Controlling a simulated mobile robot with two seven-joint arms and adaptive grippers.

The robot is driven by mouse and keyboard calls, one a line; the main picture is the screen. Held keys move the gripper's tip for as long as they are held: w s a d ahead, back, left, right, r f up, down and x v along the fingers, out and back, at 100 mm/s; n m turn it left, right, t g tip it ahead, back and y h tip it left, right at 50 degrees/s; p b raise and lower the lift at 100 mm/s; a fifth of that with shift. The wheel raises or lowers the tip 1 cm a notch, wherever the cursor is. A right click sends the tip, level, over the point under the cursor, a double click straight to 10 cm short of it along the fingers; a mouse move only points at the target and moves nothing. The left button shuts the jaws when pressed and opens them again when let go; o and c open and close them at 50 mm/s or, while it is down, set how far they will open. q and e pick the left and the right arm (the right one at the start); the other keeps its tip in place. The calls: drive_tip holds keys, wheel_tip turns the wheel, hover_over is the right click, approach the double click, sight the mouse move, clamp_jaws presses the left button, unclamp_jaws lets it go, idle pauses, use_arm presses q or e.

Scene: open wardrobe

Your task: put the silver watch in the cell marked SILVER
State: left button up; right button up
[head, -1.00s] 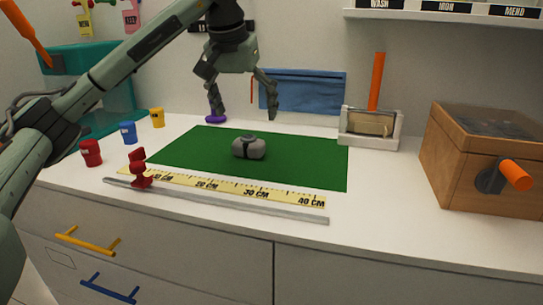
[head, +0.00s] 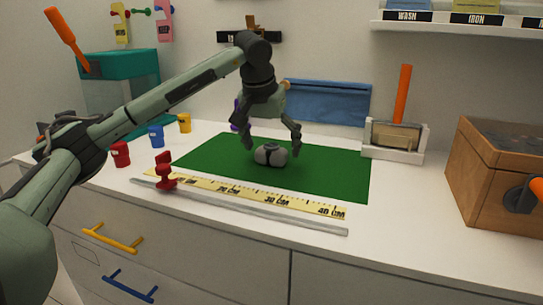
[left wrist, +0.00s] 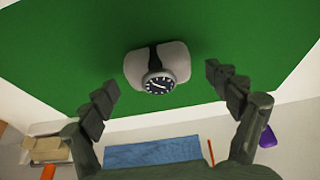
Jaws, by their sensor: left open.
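A grey watch cushion (head: 270,155) sits on the green mat (head: 335,180). In the left wrist view a watch (left wrist: 158,80) with a dark face and dark strap is wrapped around this pale cushion (left wrist: 175,58). My left gripper (head: 270,150) points down above the cushion, its two fingers apart on either side. In the left wrist view the gripper (left wrist: 160,85) is open and empty, with clear gaps between the fingers and the cushion. My right gripper is not in view. No cell marked SILVER can be read in these frames.
A yellow ruler (head: 250,195) with a red slider (head: 165,172) lies along the front. A white holder (head: 395,140) and a wooden box (head: 500,175) stand at right.

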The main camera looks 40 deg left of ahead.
use_arm(q)
drive_tip(key=c, duration=1.4)
drive_tip(key=shift+r, duration=0.15)
